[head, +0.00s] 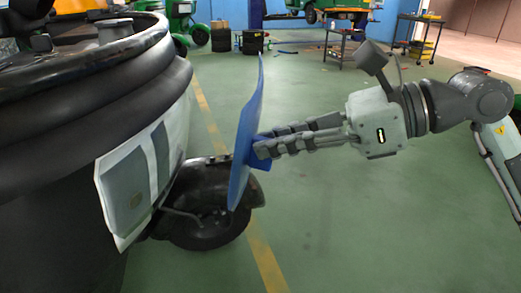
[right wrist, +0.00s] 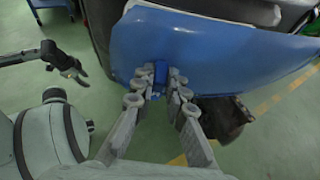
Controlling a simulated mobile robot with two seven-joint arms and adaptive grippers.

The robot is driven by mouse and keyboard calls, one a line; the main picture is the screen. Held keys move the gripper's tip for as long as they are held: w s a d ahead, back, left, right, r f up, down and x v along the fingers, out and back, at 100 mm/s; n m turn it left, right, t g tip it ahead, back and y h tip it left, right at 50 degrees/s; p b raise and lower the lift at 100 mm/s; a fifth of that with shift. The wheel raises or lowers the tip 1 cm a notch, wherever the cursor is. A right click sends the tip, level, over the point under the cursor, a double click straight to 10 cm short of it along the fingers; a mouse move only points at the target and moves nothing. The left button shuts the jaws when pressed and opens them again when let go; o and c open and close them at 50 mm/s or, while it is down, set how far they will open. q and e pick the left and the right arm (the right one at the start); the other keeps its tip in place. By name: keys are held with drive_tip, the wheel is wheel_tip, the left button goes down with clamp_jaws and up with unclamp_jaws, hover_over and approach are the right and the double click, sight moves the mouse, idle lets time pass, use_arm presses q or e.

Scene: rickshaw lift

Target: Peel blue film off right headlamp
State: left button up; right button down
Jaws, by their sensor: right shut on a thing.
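The blue film (head: 246,125) is a stiff curved sheet standing nearly upright in the head view. My right gripper (head: 256,147) is shut on a small blue tab on the film's near face. In the right wrist view the film (right wrist: 225,55) spreads wide ahead of the fingertips (right wrist: 160,82). The headlamp (head: 125,190) appears to be the pale-framed grey panel on the vehicle's front. A clear gap shows between it and the film in the head view.
The dark vehicle body (head: 70,180) fills the left side, with a black wheel (head: 205,220) low beside the film. Green floor (head: 370,220) with a yellow line is open on the right. Tool carts (head: 415,38) and tyres (head: 252,42) stand far back.

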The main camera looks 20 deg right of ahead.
drive_tip(key=shift+b+v, duration=0.75)
drive_tip(key=shift+v, duration=1.05)
